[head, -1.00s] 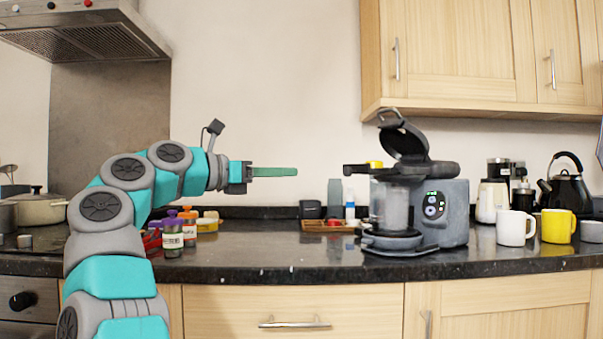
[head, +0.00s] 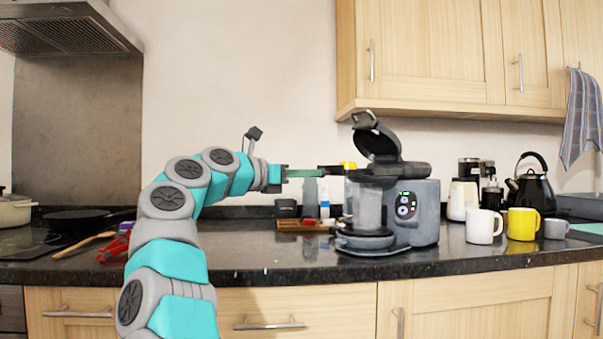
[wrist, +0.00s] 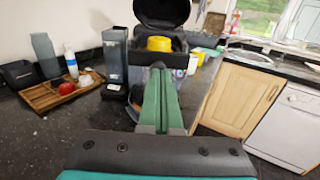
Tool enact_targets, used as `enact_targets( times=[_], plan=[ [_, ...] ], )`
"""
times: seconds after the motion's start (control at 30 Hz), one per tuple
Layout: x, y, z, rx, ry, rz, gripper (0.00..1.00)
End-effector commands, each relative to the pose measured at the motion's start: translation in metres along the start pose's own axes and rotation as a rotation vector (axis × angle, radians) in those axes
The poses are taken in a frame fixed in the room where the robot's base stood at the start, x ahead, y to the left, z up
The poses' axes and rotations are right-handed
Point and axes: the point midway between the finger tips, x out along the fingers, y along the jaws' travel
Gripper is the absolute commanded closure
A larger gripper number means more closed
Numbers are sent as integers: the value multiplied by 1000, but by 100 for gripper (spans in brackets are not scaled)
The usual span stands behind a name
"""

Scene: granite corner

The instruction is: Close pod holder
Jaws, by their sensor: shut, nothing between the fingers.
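The grey coffee machine (head: 412,205) stands on the dark counter with its black lid (head: 376,140) tilted up and open. Its black pod holder (head: 336,170) sticks out to the left, with a yellow pod (head: 348,165) at it. In the wrist view the open lid (wrist: 162,12) and the yellow pod (wrist: 158,43) show beyond my fingers. My gripper (head: 319,173) is shut and empty, its green fingers pointing right at about the holder's height. The fingertips (wrist: 158,72) look close to the holder's outer end; I cannot tell whether they touch.
A wooden tray (wrist: 62,94) with a tomato and a bottle lies left of the machine. A white mug (head: 483,226), a yellow mug (head: 523,223) and a black kettle (head: 531,190) stand to the right. The counter front (head: 270,255) is clear.

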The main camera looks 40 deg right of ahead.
Motion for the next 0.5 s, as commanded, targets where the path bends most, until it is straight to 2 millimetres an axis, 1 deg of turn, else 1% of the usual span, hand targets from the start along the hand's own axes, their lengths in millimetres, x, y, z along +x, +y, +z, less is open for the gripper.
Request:
enact_targets(
  times=[0.17, 0.27, 0.37, 0.47, 0.5],
  plan=[
    [0, 0, 0, 0, 0, 1, 100],
    [3, 0, 1, 0, 0, 0, 100],
    [15, 0, 3, -1, 0, 0, 100],
    [36, 0, 4, -1, 0, 0, 100],
    [47, 0, 5, -2, 1, -2, 100]
  ],
)
